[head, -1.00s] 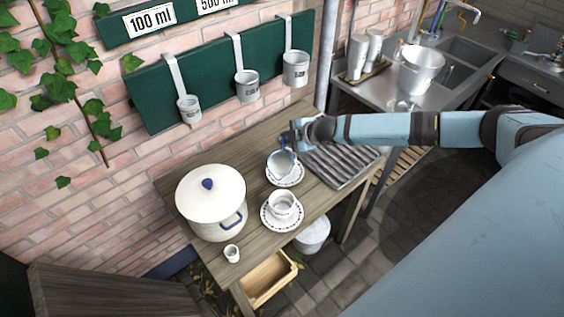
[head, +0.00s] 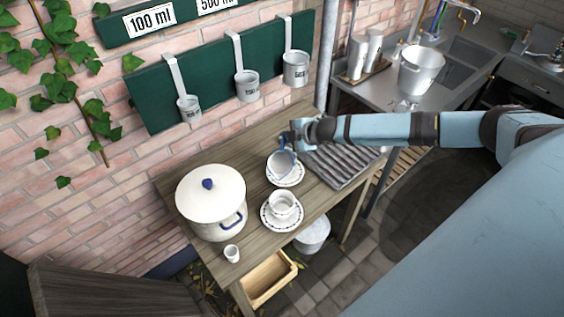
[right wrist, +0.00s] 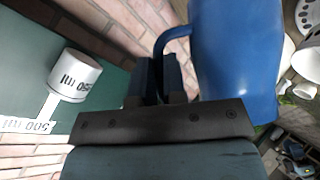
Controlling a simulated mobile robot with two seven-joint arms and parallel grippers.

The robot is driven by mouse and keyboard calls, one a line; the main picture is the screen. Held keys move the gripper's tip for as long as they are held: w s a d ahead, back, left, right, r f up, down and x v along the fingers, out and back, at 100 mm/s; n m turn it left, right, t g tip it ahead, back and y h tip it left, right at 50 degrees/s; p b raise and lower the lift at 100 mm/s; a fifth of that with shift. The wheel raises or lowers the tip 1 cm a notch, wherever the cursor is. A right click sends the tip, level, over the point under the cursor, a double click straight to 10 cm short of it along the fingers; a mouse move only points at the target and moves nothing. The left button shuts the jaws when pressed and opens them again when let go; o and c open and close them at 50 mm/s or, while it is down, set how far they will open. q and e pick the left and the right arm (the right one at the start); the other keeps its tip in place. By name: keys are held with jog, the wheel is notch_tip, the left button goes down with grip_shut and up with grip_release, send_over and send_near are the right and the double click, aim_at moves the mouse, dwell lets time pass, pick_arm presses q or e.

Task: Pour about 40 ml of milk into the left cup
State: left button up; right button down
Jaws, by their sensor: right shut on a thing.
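My right gripper (head: 301,133) is shut on the handle of a blue jug (head: 281,163) with a pale inside. The jug is tilted, its open mouth facing the camera, above the farther saucer (head: 294,183). It hides whatever stands on that saucer. In the right wrist view the blue jug (right wrist: 237,55) fills the right middle, its handle running to the gripper (right wrist: 167,78). A white cup (head: 283,206) stands upright on the nearer patterned saucer (head: 268,223). No milk stream can be made out. My left gripper is not in view.
A lidded white pot (head: 205,208) stands at the table's left, with a small white cup (head: 232,254) near its front edge. A ridged metal drainer (head: 345,165) lies right of the jug. Measuring ladles (head: 247,86) hang on the green board behind.

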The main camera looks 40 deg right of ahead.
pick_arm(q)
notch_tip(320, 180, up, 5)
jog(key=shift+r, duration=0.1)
pick_arm(e)
notch_tip(320, 180, up, 6)
jog(key=f, duration=0.1)
send_over(282, 156)
jog(key=s+d, duration=0.1)
jog(key=shift+d+r, duration=0.15)
jog(key=shift+r, duration=0.1)
pick_arm(q)
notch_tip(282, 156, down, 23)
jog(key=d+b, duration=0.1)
jog(key=b, duration=2.5)
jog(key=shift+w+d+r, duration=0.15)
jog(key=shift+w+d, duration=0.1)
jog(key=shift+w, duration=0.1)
pick_arm(e)
notch_tip(282, 156, down, 9)
jog(key=w+d+m+g+y, duration=0.2)
jog(key=m+g+y, duration=0.1)
jog(key=g+y, duration=0.1)
jog(key=shift+d+r+m+g, duration=0.15)
jog(key=shift+d+m+g, duration=0.15)
jog(key=shift+g, duration=0.5)
jog(key=shift+w, duration=0.1)
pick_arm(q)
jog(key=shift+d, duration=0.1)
